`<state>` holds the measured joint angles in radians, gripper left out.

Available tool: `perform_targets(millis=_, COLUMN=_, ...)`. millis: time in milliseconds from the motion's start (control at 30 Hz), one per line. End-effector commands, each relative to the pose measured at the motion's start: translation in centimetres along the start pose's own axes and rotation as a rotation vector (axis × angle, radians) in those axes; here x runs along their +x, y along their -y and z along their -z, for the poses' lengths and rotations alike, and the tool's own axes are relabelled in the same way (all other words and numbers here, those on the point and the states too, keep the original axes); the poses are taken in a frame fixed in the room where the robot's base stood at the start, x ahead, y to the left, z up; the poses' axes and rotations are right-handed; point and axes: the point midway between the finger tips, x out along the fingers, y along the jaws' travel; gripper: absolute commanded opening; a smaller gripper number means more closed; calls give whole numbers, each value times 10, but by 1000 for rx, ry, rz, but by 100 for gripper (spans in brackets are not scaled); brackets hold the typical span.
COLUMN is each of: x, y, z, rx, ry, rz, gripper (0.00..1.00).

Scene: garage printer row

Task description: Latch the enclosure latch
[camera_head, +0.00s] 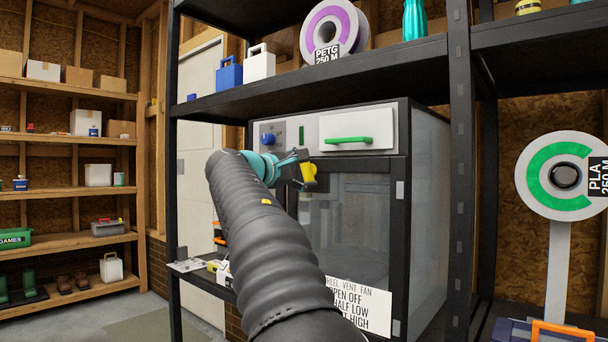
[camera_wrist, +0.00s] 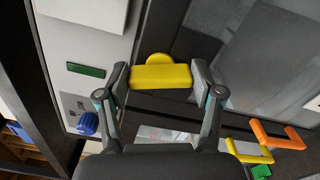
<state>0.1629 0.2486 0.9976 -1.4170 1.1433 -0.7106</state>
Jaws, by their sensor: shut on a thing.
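The enclosure latch is a yellow lever (camera_wrist: 161,77) on a round yellow pivot at the dark door frame of the enclosure. In the head view the yellow latch (camera_head: 309,174) shows just past my fingertips. My gripper (camera_wrist: 158,78) is shut on the yellow lever, one finger at each end of it, in the wrist view. In the head view my gripper (camera_head: 300,172) is in front of the upper door edge and partly hides it. The enclosure (camera_head: 428,190) is a dark-framed box with a glass door (camera_head: 345,225), which looks closed.
A blue knob (camera_head: 268,139) and a green bar handle (camera_head: 348,140) sit on the panel above the door. A vent fan sign (camera_head: 362,306) is low at the front. A shelf post (camera_head: 460,200) stands to the right, and a shelf (camera_head: 330,83) runs above.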

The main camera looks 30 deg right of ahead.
Motion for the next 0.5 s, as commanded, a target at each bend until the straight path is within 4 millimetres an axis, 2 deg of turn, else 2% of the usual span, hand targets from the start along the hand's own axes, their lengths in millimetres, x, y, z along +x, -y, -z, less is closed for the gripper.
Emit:
perform_targets(millis=200, x=0, y=2, z=1, rx=169, ry=-1, rz=0, gripper=32)
perform_targets(millis=500, x=0, y=2, z=1, rx=319, ry=-1, rz=0, gripper=32)
